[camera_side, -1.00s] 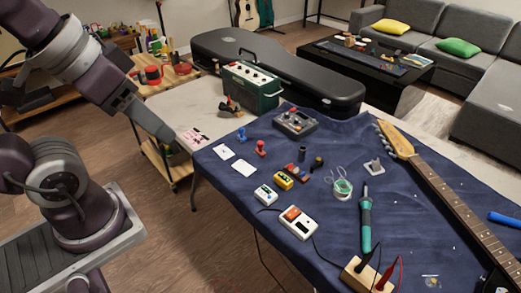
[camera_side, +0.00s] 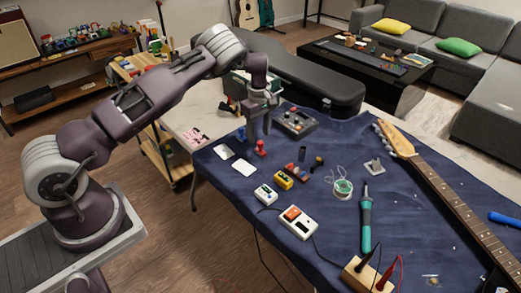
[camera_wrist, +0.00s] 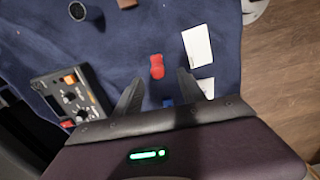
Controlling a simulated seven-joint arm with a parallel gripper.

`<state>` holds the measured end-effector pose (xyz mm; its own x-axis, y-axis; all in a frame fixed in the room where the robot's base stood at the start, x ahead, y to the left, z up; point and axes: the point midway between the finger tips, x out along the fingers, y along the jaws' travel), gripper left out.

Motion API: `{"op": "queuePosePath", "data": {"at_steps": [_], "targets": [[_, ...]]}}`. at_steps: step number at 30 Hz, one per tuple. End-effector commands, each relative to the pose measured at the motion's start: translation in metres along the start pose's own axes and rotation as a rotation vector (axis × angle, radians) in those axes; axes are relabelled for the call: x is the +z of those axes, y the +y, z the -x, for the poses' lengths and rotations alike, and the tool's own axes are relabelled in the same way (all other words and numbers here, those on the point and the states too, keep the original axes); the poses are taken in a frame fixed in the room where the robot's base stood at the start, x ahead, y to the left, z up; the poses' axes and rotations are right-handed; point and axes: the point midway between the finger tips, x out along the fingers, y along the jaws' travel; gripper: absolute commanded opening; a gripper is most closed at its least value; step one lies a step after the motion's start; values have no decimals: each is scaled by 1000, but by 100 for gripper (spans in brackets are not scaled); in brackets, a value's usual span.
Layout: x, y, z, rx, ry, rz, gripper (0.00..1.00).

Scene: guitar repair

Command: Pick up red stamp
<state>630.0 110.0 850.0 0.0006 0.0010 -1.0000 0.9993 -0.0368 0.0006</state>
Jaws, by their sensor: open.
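The red stamp (camera_side: 261,147) stands on the blue cloth of the table, near the white cards. In the wrist view the red stamp (camera_wrist: 157,67) lies ahead of the gap between my fingertips, a little toward the right finger. My gripper (camera_side: 258,136) points down close to the stamp in the side view. In the wrist view my gripper (camera_wrist: 158,83) has its fingers apart with nothing held between them. The blue stamp (camera_side: 241,134) stands just left of my gripper in the side view; only a bit of blue (camera_wrist: 168,103) shows between the fingers in the wrist view.
A grey pedal box (camera_side: 295,122) stands close to the right of my gripper. A yellow pedal (camera_side: 284,180) and small bottles are nearer the front. A green amplifier and a black guitar case (camera_side: 318,80) stand behind.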

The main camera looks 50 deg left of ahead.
Motion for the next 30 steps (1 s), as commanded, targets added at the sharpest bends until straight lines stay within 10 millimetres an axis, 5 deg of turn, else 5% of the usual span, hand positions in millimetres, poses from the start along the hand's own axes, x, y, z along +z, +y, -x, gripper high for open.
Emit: {"op": "queuePosePath", "data": {"at_steps": [9, 17, 24, 30], "targets": [[3, 4, -54, -2, 0, -4, 47], [3, 4, -58, 1, 0, -3, 47], [3, 4, -58, 1, -1, -3, 0], [3, 4, -58, 1, -1, -3, 0]]}}
